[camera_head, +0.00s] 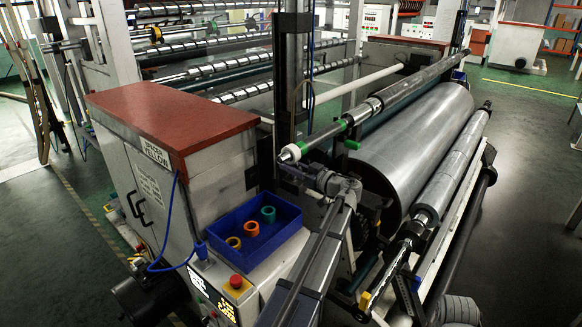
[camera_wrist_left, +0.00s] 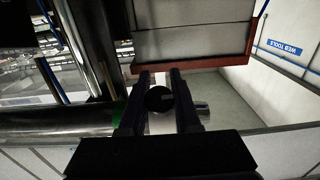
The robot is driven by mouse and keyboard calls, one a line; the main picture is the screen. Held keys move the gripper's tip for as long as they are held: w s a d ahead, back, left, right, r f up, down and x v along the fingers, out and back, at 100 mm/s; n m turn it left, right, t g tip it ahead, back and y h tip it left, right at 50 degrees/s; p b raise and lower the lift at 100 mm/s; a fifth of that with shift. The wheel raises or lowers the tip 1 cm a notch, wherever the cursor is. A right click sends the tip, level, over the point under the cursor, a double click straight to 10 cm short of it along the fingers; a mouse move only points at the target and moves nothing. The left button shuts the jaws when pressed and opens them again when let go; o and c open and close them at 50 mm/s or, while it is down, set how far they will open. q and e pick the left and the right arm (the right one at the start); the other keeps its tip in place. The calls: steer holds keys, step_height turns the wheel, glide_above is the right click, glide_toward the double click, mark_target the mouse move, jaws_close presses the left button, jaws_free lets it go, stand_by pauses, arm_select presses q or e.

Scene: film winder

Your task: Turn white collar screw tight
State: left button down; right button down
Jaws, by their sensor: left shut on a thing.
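The white collar (camera_head: 290,153) sits near the end of the long metal shaft, beside a green collar (camera_head: 302,147). In the left wrist view the white collar (camera_wrist_left: 160,123) shows as a pale band between my fingers. A dark round screw head (camera_wrist_left: 159,99) lies between the two fingers, in front of the collar. My left gripper (camera_head: 290,171) is at the shaft end, just below the white collar, and its fingers (camera_wrist_left: 160,80) are shut on the screw. The screw is hidden in the head view. How tight it is cannot be told. My right gripper is not seen.
A blue tray (camera_head: 285,232) with orange, yellow and teal rings stands left of my arm, near a red-topped cabinet (camera_head: 165,110). A large grey roller (camera_head: 420,135) lies to the right, with another shaft (camera_head: 455,165) alongside. The floor at far right is open.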

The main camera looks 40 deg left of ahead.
arm_select(q)
steer(key=shift+s+d+r+n+g+h+b, duration=0.1)
steer(key=shift+s+n+g+h+b, duration=0.3)
steer(key=shift+g, duration=1.65)
steer(key=shift+s+d+r+n+g+h+b, duration=0.15)
steer(key=shift+n+g+b, duration=0.35)
steer(key=shift+g, duration=1.5)
steer(key=shift+s+f+n+g+h+b, duration=0.1)
steer(key=shift+s+n+g+h+b, duration=0.3)
steer(key=shift+g, duration=1.65)
steer(key=shift+r, duration=0.1)
steer(key=c, duration=0.6)
jaws_free()
